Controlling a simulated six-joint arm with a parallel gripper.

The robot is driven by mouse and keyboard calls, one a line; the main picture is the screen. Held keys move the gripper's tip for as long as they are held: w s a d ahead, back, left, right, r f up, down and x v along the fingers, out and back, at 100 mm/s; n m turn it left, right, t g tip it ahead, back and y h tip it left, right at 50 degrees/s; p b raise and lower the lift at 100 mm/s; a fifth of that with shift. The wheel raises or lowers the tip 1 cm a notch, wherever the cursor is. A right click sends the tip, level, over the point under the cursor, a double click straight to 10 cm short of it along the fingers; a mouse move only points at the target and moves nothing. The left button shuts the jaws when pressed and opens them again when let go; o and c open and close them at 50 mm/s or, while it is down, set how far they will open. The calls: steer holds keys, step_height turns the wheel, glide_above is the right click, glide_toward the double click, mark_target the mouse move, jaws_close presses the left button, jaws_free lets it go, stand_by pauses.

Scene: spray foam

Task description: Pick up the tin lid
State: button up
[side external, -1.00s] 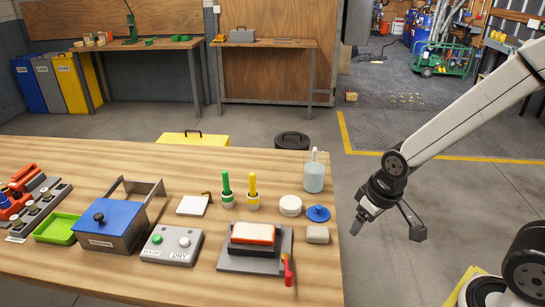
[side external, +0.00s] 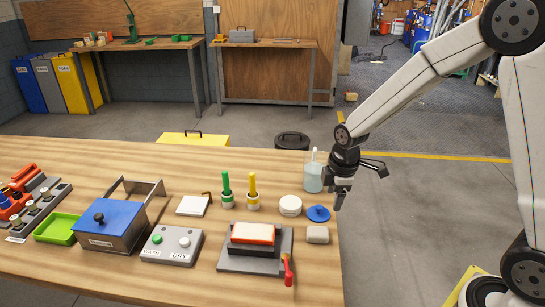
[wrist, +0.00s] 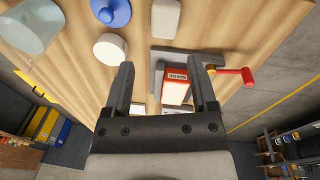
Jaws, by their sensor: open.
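The tin lid, a blue disc with a raised knob (side external: 318,213), lies on the table near its right edge. In the wrist view the lid (wrist: 112,12) is at the top, left of centre. A round white tin (side external: 290,206) stands beside it; it also shows in the wrist view (wrist: 110,51). My gripper (side external: 340,202) hangs above the right edge of the table, slightly right of the lid and apart from it. Its two fingers (wrist: 163,75) are open with nothing held between them.
A glass jar (side external: 313,178) stands behind the lid, close to my gripper. A pale block (side external: 317,235) lies in front of it. A grey fixture (side external: 235,265) with an orange-and-white block and red handle is front left.

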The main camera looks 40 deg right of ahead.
mark_target(319, 206)
steer(key=shift+w+d+f+n+g, duration=0.25)
steer(key=shift+w+d+f+n, duration=0.65)
steer(key=shift+w+n, duration=0.8)
steer(key=shift+w+d+f+n+g, duration=0.2)
steer(key=shift+w+d+f+n, duration=0.8)
steer(key=shift+n, duration=1.1)
steer(key=shift+w+d+f+n+g, duration=0.25)
steer(key=shift+w+d+f+n, duration=0.5)
steer(key=shift+w+n, duration=1)
steer(key=shift+s+a+f, duration=0.1)
steer(key=shift+s, duration=0.05)
steer(key=shift+f, duration=3.85)
jaws_close()
